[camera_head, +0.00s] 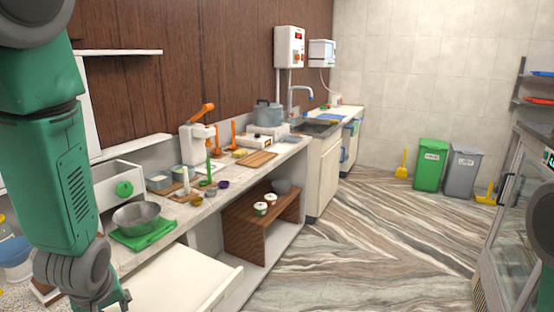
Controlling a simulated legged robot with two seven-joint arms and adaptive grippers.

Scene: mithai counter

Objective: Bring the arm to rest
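My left arm hangs down along the left side of the head view, green with grey joints. Its gripper (120,302) is at the bottom edge, beside the white open drawer or panel (180,280) under the counter. The gripper is mostly cut off by the frame, so whether it is open or shut cannot be told. I see nothing held in the part that shows. My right gripper is not in view; only a dark rounded part, probably of my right arm, shows at the right edge.
Small containers, a white machine (196,146) and a pot (268,113) stand farther along. A glass-fronted cabinet (508,235) is at the right. The floor (385,245) between is clear.

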